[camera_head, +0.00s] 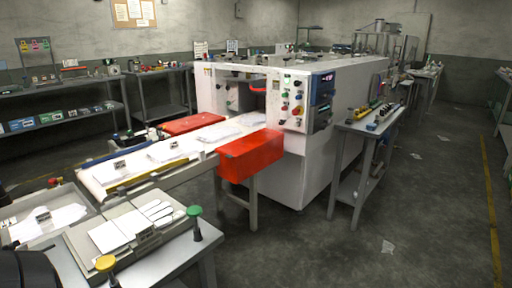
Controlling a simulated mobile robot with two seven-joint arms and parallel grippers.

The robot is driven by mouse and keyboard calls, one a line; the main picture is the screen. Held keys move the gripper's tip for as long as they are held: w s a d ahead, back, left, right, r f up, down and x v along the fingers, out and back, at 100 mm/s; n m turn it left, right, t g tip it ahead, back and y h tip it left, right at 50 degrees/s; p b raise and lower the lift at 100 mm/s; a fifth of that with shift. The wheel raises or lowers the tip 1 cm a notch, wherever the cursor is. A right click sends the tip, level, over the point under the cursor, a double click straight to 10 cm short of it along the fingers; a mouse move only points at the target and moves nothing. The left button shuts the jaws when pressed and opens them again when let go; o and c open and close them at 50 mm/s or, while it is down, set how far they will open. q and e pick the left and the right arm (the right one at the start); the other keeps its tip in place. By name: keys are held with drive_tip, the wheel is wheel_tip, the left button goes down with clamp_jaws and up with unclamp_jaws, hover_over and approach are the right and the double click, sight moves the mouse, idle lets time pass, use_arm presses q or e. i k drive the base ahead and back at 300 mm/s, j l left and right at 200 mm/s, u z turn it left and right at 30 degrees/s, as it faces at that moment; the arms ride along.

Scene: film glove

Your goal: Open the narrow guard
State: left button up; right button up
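A large white machine (225,92) stands in the middle of the room, with a conveyor (135,165) running out of it to the lower left. An orange-red box-shaped guard (250,157) is at the near side of the conveyor, by the machine's mouth. A flat red panel (190,124) lies along the conveyor's far side. I cannot tell which of the two is the narrow guard. Neither of my grippers shows in the head view.
A control panel with coloured buttons (293,97) is on the machine's front. A table with white sheets, a green knob (194,212) and a yellow knob (105,263) is at the lower left. A side table (358,130) stands right of the machine. The floor (400,235) at the right is mostly clear.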

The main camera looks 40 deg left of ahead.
sight(235, 148)
drive_tip(key=i+u, duration=0.15)
drive_tip(key=i, duration=0.5)
drive_tip(key=i+l+u, duration=0.2)
drive_tip(key=i, duration=0.5)
drive_tip(key=i+j+u, duration=0.1)
drive_tip(key=i+u, duration=0.35)
drive_tip(key=i+l+u, duration=0.1)
drive_tip(key=i+u, duration=0.3)
drive_tip(key=i, duration=0.25)
drive_tip(key=i+u, duration=0.65)
drive_tip(key=i+l+u, duration=0.15)
drive_tip(key=u, duration=0.2)
drive_tip(key=i, duration=0.05)
